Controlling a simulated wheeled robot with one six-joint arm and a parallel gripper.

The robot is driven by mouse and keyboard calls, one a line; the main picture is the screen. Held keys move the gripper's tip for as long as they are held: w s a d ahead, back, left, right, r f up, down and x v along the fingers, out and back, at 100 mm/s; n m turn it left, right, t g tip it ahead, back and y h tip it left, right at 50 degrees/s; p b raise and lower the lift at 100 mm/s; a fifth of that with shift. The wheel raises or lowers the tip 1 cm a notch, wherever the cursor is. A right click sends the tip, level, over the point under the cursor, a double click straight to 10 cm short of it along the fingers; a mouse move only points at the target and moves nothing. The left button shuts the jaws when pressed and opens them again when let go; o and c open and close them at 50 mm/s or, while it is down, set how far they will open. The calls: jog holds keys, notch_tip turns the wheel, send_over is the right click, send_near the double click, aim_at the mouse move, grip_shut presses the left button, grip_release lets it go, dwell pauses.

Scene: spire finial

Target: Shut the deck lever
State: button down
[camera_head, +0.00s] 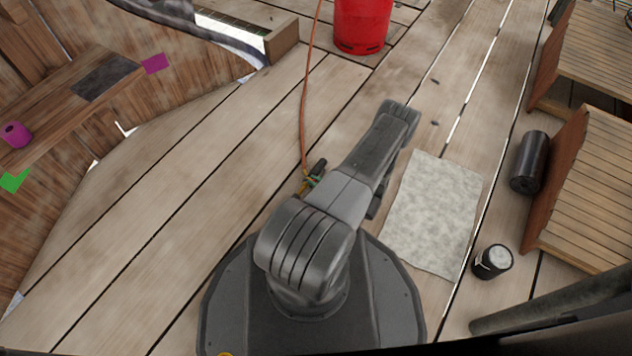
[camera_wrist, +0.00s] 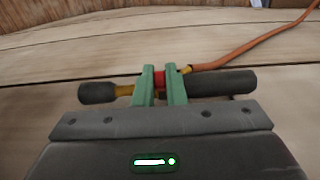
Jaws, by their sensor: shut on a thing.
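The deck lever shows in the wrist view as a small red piece (camera_wrist: 159,78) on a brass fitting (camera_wrist: 125,90). The fitting has a black end on the left and a longer black cylinder (camera_wrist: 222,83) on the right. The green fingers of my gripper (camera_wrist: 161,88) stand on either side of the red piece and are shut on it. The fingers hide part of the lever, so I cannot tell its angle well. In the head view, the fitting (camera_head: 304,189) lies on the deck beside my arm, with my gripper (camera_head: 314,182) at it, mostly hidden.
An orange hose (camera_head: 304,110) runs from the fitting toward a red container (camera_head: 362,24). To the right are a pale mat (camera_head: 435,215), a black-and-white can (camera_head: 493,261), a black cylinder (camera_head: 530,162) and slatted wooden furniture (camera_head: 590,190). The planks at left are clear.

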jog(key=c, duration=1.5)
grip_release()
jog(key=shift+d, duration=0.1)
jog(key=p+v, duration=0.2)
jog(key=v, duration=1.1)
jog(key=shift+s+d+p, duration=0.2)
jog(key=shift+s+p, duration=0.05)
jog(key=shift+p, duration=0.15)
jog(key=b+x, duration=0.2)
jog(key=x, duration=1.1)
jog(key=shift+w+a+b, duration=0.3)
jog(key=shift+b, duration=0.1)
